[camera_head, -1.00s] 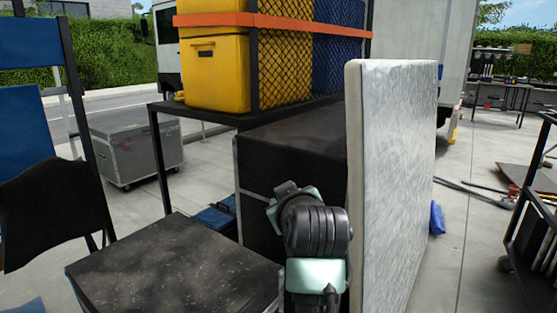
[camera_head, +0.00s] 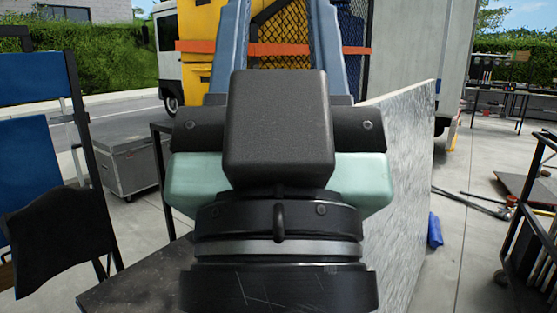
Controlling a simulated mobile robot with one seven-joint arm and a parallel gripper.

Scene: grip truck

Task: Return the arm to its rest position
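My gripper (camera_head: 280,30) fills the middle of the head view, very close to the camera. Its two blue-grey fingers stand wide apart at the top of the picture, with the yellow crate and black mesh showing between them. The fingertips are cut off by the top edge. I see nothing held between the visible parts of the fingers. The dark wrist and pale green housing below belong to my arm.
A grey upright panel (camera_head: 405,180) stands close on the right. A folding chair (camera_head: 28,150) is at the left, near a grey flight case (camera_head: 133,160). A yellow crate (camera_head: 197,40) sits behind my gripper.

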